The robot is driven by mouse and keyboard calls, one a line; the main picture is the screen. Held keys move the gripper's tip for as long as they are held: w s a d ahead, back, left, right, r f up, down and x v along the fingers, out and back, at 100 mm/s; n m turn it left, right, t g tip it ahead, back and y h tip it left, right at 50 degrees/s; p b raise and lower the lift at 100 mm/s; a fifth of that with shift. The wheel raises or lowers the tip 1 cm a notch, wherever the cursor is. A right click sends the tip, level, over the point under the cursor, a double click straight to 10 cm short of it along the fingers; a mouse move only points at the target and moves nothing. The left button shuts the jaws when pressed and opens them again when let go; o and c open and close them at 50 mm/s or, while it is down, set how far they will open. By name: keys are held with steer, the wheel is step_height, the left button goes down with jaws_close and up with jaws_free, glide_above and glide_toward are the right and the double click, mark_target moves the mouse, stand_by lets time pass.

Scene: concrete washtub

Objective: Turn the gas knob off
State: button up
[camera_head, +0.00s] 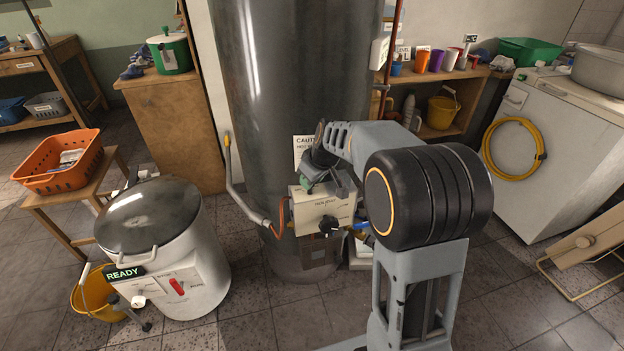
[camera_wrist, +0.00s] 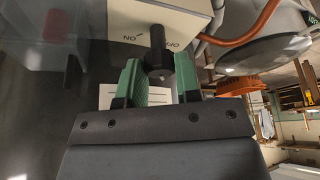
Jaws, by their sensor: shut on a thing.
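The white gas control box (camera_head: 309,212) is fixed low on the front of the tall dark boiler cylinder (camera_head: 290,70). Its black knob (camera_head: 328,225) sits on the front face. The wrist view is upside down and shows the knob (camera_wrist: 157,40) between ON and OFF lettering on the box (camera_wrist: 190,12). My gripper (camera_wrist: 158,68) has its two green fingers on either side of the knob, shut on it. In the head view my gripper (camera_head: 325,182) reaches in at the box's top, and the finger contact is hard to see.
A copper pipe (camera_head: 281,218) and a grey pipe (camera_head: 236,185) run left of the box. A white drum (camera_head: 205,265) with a READY display stands at left, beside a yellow bucket (camera_head: 92,290). A white washer (camera_head: 530,170) stands at right. The front floor is mostly clear.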

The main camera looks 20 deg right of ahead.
stand_by(0.5)
steer(key=o, duration=0.6)
steer(key=shift+o, duration=0.2)
steer(key=p+v, duration=0.3)
steer(key=v, duration=1.1)
steer(key=shift+w+d+f, duration=0.1)
